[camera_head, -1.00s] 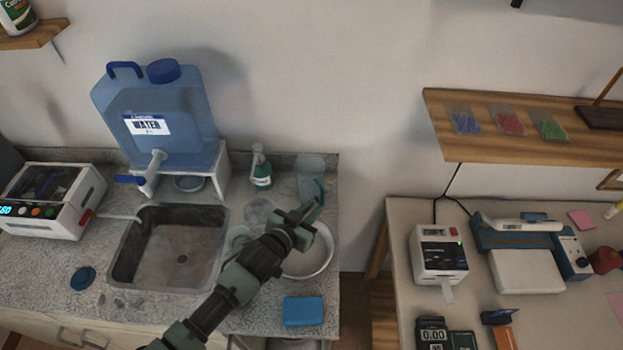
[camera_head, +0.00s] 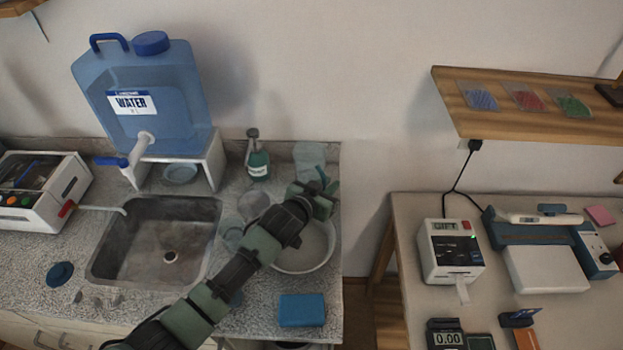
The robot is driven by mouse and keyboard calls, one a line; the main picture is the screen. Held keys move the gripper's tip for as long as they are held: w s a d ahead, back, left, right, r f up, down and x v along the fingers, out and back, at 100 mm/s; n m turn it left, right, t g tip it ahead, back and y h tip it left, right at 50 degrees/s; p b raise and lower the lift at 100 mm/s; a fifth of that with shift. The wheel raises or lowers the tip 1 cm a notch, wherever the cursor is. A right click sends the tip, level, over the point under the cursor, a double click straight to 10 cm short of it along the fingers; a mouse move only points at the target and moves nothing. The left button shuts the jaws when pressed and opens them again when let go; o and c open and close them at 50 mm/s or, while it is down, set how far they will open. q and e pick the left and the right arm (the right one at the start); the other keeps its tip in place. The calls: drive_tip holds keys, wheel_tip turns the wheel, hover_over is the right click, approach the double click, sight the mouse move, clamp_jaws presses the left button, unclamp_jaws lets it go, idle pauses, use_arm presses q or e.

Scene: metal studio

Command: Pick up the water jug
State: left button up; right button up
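A large blue jug labelled WATER (camera_head: 165,90) stands upright on a white stand (camera_head: 209,160) at the back left of the counter. It has a blue cap, a carry handle and a white spigot with a blue lever. A smaller clear vessel (camera_head: 308,157) stands near the counter's back right corner. My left gripper (camera_head: 325,188) is in front of this clear vessel and overlaps its lower part in the picture. Whether it touches the vessel, and how its fingers stand, I cannot tell. My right gripper is not in view.
A sink (camera_head: 160,245) lies below the blue jug. A green bottle (camera_head: 258,165), small glassware, a white bowl (camera_head: 318,258) and a blue sponge (camera_head: 302,310) crowd the counter's right part. A second table (camera_head: 550,315) with instruments stands right, past a gap.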

use_arm(q)
drive_tip(key=shift+r, duration=0.1)
clamp_jaws()
idle(1.3)
